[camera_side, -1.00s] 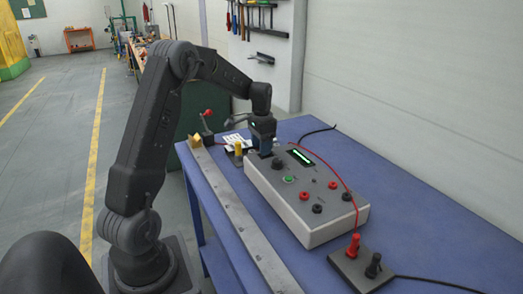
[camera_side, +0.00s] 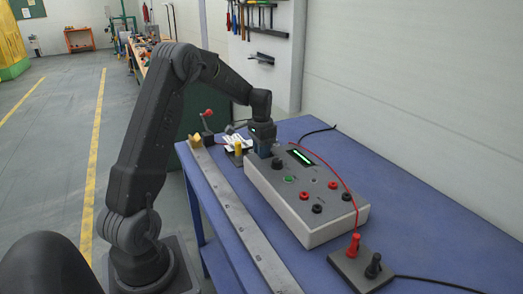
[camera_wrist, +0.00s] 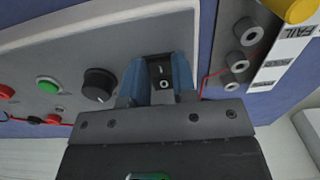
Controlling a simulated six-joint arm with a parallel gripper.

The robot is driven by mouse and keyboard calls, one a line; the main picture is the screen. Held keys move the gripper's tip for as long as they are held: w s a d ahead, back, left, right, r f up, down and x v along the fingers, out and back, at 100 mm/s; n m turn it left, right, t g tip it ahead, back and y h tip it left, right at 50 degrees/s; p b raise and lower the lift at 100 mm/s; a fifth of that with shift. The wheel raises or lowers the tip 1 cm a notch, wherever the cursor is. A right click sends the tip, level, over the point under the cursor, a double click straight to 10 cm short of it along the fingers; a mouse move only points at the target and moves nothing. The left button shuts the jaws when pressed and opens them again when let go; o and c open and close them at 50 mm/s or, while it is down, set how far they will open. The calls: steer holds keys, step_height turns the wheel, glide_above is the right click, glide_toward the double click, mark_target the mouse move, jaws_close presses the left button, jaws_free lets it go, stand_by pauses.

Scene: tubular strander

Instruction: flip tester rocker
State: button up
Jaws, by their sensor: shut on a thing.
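The tester (camera_side: 335,222) is a pale box with a grey sloped panel on the blue bench. It also fills the upper left of the wrist view (camera_wrist: 130,32). Its black rocker (camera_wrist: 160,70) with white marks sits near the panel edge, between my blue fingertips. My gripper (camera_wrist: 158,82) is shut on the rocker. In the side view my gripper (camera_side: 264,150) is at the tester's far left corner and hides the rocker.
A black knob (camera_wrist: 98,84) and a green button (camera_wrist: 48,84) are beside the rocker. A FAIL label (camera_wrist: 290,48) and grey cylinders (camera_wrist: 240,48) lie beyond the panel edge. A red lead (camera_side: 335,168) arches over the tester to a terminal block (camera_side: 362,268).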

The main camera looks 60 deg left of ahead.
steer(key=shift+w+g, duration=0.1)
steer(key=shift+g, duration=0.5)
steer(key=o, duration=0.9)
steer(key=shift+r, duration=0.1)
step_height(320, 180, up, 14)
steer(key=w, duration=0.1)
steer(key=shift+w, duration=0.2)
steer(key=shift+s, duration=0.1)
